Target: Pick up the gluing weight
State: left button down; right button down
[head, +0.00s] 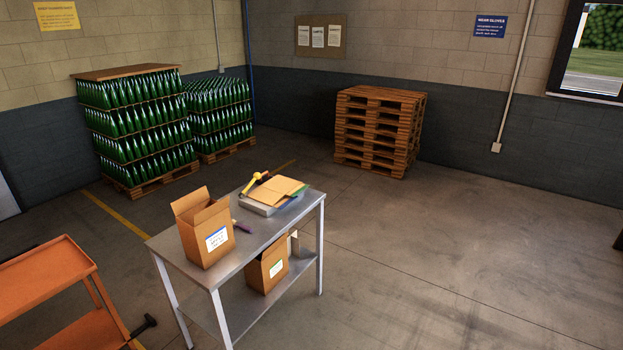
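I cannot pick out the gluing weight for certain in the head view. A metal table (262,243) stands in the lower middle. On it, small items lie near the far end: a yellow tool with a dark part (254,184), a stack of tan folders or envelopes (277,192) on a grey block or tray, and a small purple item (242,227). These are too small to name surely. Neither of my grippers is in view.
An open cardboard box (205,236) stands on the table's near left; another box (266,270) is on the lower shelf. An orange cart (48,278) is at lower left. Green bottle pallets (140,125) and stacked wooden pallets (379,132) stand behind. The floor at right is clear.

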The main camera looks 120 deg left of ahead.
aim_at(263, 179)
jog(key=u, duration=2.45)
